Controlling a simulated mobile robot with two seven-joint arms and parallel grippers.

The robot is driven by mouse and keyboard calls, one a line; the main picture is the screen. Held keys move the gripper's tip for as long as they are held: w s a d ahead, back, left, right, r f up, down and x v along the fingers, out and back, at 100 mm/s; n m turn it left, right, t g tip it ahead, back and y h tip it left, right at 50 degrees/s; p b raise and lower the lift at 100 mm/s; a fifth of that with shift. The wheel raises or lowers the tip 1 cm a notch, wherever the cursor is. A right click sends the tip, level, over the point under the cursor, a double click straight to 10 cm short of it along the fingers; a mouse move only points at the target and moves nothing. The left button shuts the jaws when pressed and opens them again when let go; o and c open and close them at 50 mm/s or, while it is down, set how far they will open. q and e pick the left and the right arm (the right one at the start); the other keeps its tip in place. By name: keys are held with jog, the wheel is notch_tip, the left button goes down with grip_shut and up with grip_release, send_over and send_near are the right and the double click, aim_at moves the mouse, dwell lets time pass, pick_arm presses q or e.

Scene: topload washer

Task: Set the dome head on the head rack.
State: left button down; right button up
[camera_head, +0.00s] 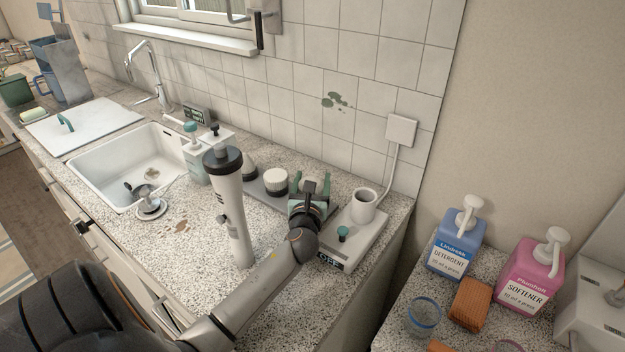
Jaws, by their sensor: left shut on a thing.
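My left gripper (308,192) is at the right end of the dark head rack (263,193) on the speckled counter. I cannot tell whether this head touches the rack. A round white head (276,178) and a darker-based head (250,167) sit to its left on the rack. My right gripper is not in view.
A tall white handle with a dark top (231,205) stands upright just left of my left forearm. A white device with a cup (364,205) is close on the right. The sink (120,165) and a soap bottle (193,155) are at left.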

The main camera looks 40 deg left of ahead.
pick_arm(q)
jog(key=shift+f+b, duration=0.4)
jog(key=shift+f, duration=0.3)
